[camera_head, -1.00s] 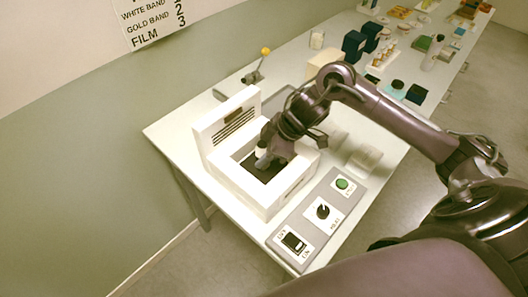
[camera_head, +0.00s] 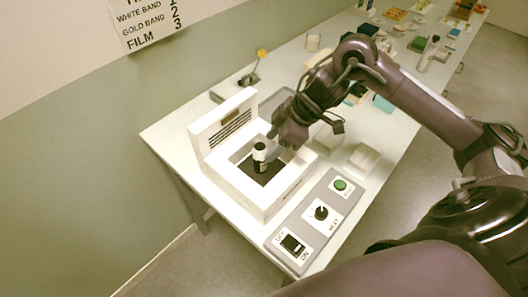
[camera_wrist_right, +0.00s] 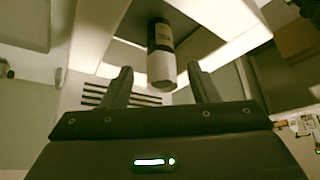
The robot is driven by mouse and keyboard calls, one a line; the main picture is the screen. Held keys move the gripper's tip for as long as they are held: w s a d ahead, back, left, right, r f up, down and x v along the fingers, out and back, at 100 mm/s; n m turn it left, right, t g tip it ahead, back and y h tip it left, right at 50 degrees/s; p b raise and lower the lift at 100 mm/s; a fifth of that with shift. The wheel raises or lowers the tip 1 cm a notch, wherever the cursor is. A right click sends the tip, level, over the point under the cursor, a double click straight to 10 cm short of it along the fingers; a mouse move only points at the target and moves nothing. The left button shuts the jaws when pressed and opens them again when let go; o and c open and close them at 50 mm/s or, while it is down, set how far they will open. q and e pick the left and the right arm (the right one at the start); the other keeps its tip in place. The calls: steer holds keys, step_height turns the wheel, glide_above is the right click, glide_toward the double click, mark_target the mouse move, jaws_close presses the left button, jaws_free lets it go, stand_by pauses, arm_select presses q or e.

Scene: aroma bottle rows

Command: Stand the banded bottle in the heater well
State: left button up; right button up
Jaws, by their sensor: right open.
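The bottle (camera_head: 260,160) stands upright in the dark well of the white heater (camera_head: 226,178). In the right wrist view the bottle lies ahead, between the two spread fingers (camera_wrist_right: 163,85). The well floor under the bottle is partly hidden. My left gripper is not in view.
A grey control panel (camera_head: 281,264) with a rocker switch (camera_head: 292,244), a knob (camera_head: 321,212) and a green button (camera_head: 340,185) lies in front of the heater. Several small items fill the table's far end.

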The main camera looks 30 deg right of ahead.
steer(key=v, duration=0.6)
steer(key=shift+a+f, duration=0.1)
steer(key=shift+f, duration=0.05)
stand_by(0.3)
